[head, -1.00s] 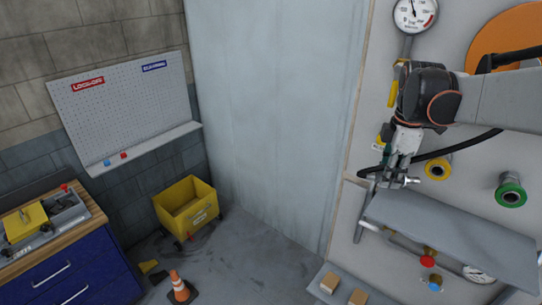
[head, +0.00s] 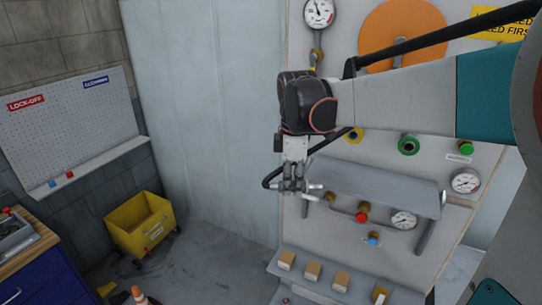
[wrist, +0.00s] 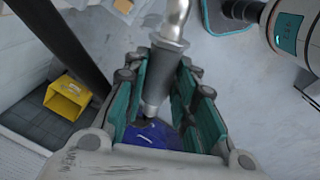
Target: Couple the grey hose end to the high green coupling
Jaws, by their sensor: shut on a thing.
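My gripper (head: 292,188) is shut on the grey hose end (wrist: 166,62), which lies between the teal finger pads in the wrist view. In the head view its bright metal tip (head: 314,187) sticks out to the right of the fingers. The high green coupling (head: 408,145) is a green ring with a dark centre on the pale panel, above the grey shelf. My gripper is apart from it, lower and to its left, by the shelf's left end. The fingers hide part of the hose end.
A yellow bin (head: 140,226) stands on the floor at left.

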